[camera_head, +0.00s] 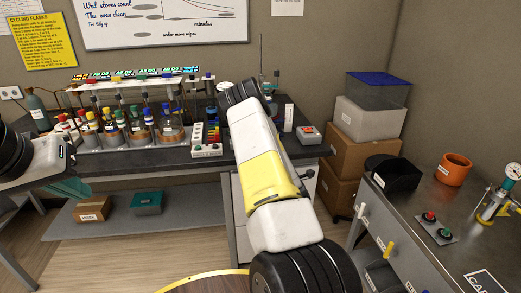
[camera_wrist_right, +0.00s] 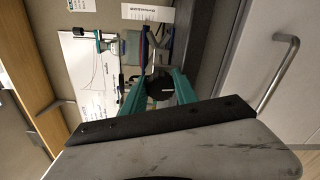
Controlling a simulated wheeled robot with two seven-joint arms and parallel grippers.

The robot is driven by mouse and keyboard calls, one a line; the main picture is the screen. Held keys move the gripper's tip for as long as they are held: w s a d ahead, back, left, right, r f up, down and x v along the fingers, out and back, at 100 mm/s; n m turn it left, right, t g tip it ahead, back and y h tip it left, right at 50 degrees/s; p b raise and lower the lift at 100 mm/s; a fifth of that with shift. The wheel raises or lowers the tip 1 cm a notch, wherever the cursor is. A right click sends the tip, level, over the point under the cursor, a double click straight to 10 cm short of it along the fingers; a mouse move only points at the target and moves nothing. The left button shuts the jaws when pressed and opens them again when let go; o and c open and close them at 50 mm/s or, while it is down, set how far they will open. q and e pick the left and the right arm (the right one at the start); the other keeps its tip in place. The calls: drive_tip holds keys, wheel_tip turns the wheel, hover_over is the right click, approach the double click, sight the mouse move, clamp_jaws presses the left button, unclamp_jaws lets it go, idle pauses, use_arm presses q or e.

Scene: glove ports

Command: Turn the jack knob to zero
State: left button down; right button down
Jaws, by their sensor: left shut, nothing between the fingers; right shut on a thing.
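The black round jack knob (camera_wrist_right: 158,86), with a short white mark on its face, sits between the teal fingers of my right gripper (camera_wrist_right: 160,78) in the right wrist view. The fingers are shut on it. Metal bars and a blue plate edge (camera_wrist_right: 145,45) of what looks like the jack show beyond it. In the head view my right arm reaches over the bench and hides its gripper and the knob. My left gripper (camera_head: 70,188) is shut and empty at the left, in front of the bench and away from the knob. I cannot read any scale at the knob.
The dark bench (camera_head: 160,158) carries a rack of coloured-cap flasks (camera_head: 125,125), a white block with coloured keys (camera_head: 207,140) and a red-button box (camera_head: 309,134). Boxes (camera_head: 370,125) stand right of it. A metal table (camera_head: 420,205) with an orange cup (camera_head: 454,169) is at right.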

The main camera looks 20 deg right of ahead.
drive_tip(key=n, duration=1.1)
drive_tip(key=shift+a, duration=0.1)
drive_tip(key=n, duration=0.3)
drive_tip(key=shift+n, duration=0.3)
drive_tip(key=n, duration=0.3)
drive_tip(key=shift+a+n, duration=0.1)
drive_tip(key=shift+n, duration=0.2)
drive_tip(key=n, duration=0.3)
drive_tip(key=shift+n, duration=0.4)
drive_tip(key=n, duration=0.4)
drive_tip(key=shift+n, duration=2)
drive_tip(key=shift+f, duration=0.1)
